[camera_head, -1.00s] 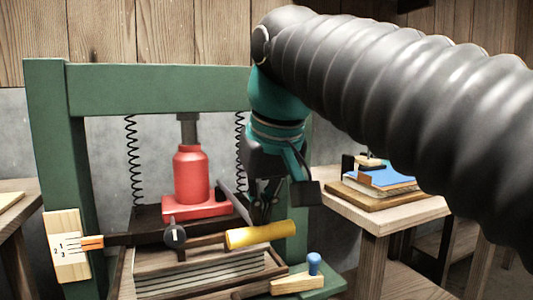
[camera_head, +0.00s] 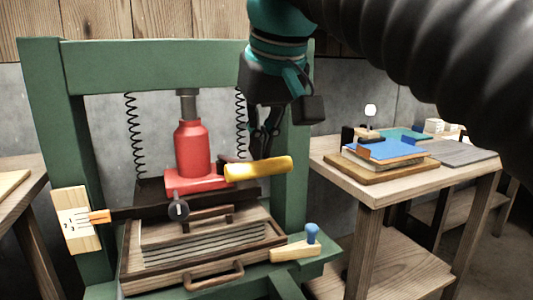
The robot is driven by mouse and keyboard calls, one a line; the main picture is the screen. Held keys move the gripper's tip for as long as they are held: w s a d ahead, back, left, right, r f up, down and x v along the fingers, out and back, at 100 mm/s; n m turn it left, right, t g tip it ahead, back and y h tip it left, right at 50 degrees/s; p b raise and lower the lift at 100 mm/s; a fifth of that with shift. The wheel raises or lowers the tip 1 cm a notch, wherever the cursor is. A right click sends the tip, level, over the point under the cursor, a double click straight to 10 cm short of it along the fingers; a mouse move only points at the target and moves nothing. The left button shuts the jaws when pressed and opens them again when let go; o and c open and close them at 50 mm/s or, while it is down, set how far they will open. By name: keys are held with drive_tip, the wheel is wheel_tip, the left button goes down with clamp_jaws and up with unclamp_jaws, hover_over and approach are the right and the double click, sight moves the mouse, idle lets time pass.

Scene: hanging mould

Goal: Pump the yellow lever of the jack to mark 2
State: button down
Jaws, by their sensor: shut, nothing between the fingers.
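The red jack (camera_head: 192,150) stands upright inside the green press frame (camera_head: 165,72). Its yellow lever (camera_head: 258,169) sticks out to the right, nearly level, at the height of the jack's base. My gripper (camera_head: 263,147) is shut and empty, fingers pointing down, right at the lever's upper edge. A pale wooden scale board (camera_head: 70,203) with numbered marks is on the left post. An orange pointer (camera_head: 99,216) lies across its right edge near the marks. I cannot read which mark it meets.
A slatted wooden mould (camera_head: 200,282) with handles sits below the jack. A round dark tag (camera_head: 179,207) hangs in front. A blue-knobbed wooden piece (camera_head: 296,248) lies on the frame's right ledge. A side table (camera_head: 375,192) with books is at right.

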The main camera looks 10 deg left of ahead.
wheel_tip(320, 180, down, 15)
drive_tip(key=b, duration=1)
wheel_tip(320, 180, up, 13)
drive_tip(key=p, duration=1.1)
drive_tip(key=shift+f, duration=0.2)
drive_tip(key=shift+r, duration=1.35)
wheel_tip(320, 180, down, 15)
drive_tip(key=b, duration=1.2)
wheel_tip(320, 180, up, 13)
drive_tip(key=p, duration=1.2)
drive_tip(key=shift+s+f, duration=0.1)
drive_tip(key=shift+r, duration=1.1)
